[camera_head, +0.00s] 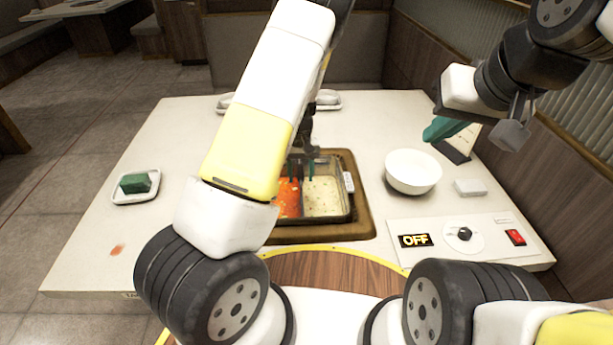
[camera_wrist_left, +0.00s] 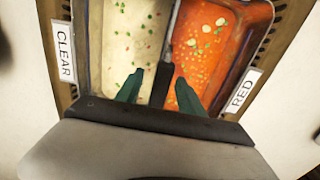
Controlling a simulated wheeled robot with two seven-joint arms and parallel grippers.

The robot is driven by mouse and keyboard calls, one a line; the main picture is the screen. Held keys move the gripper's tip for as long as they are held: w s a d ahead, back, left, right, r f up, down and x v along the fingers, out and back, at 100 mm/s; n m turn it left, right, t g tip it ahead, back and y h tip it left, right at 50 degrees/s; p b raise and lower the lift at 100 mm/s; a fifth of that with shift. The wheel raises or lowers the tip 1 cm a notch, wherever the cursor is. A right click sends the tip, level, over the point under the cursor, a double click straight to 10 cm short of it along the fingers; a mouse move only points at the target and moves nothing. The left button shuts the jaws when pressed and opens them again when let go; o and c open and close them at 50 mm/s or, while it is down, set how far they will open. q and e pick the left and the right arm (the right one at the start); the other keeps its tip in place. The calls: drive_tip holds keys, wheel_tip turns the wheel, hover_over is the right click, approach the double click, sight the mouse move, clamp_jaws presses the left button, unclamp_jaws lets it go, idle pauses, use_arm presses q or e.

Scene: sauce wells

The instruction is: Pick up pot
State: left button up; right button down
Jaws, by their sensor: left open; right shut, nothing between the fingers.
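The pot (camera_head: 330,221) is a rectangular pan with red broth on the left and pale broth on the right in the head view. A thin divider (camera_wrist_left: 177,35) separates the two halves. My left gripper (camera_head: 302,172) is over the pot, pointing down, open. In the left wrist view its green fingertips (camera_wrist_left: 160,92) lie one on each side of the divider line, with nothing clamped; I cannot tell how deep they reach. My left arm hides part of the pot. My right gripper (camera_head: 446,129) is shut and empty, above the table's right side.
A wooden frame (camera_head: 362,225) surrounds the pot, with CLEAR and RED labels (camera_wrist_left: 241,90). A white bowl (camera_head: 413,172) stands to its right. A control panel (camera_head: 465,240) reads OFF. A green sponge-like block (camera_head: 135,183) sits on a dish at left. A dark-based stand (camera_head: 455,152) is at right.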

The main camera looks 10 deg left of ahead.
use_arm(q)
drive_tip(key=shift+f, duration=1.3)
clamp_jaws()
drive_tip(key=shift+r, duration=0.1)
drive_tip(key=shift+w+r, duration=0.1)
